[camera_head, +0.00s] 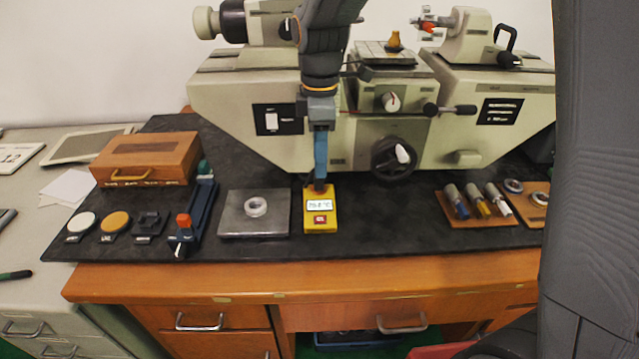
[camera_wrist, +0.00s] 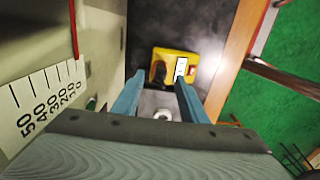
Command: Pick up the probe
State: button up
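A yellow meter box (camera_head: 320,217) with a white display and a red button lies on the black mat. It also shows in the wrist view (camera_wrist: 197,50). A dark piece (camera_wrist: 158,72), which looks like the probe, sits at the end of the box towards the machine; in the head view it is mostly hidden by my gripper. My gripper (camera_head: 320,186) points down over that end. In the wrist view the two blue fingers (camera_wrist: 158,80) are apart, one on either side of the dark piece. I cannot tell whether they touch it.
A steel plate (camera_head: 230,221) with a bearing ring (camera_head: 255,206) lies left of the box. The grey measuring machine (camera_head: 250,90) stands behind, its black handwheel (camera_head: 391,162) close to the right. The wooden desk edge (camera_head: 420,272) is in front. Bare mat lies right of the box.

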aim_at(319, 183)
notch_tip(319, 183, down, 6)
jog(key=shift+s+a+r+p, duration=0.1)
jog(key=shift+a+r+p, duration=0.1)
jog(key=shift+p, duration=0.6)
jog(key=shift+c, duration=0.4)
jog(key=c, duration=0.8)
jog(key=shift+r, duration=0.15)
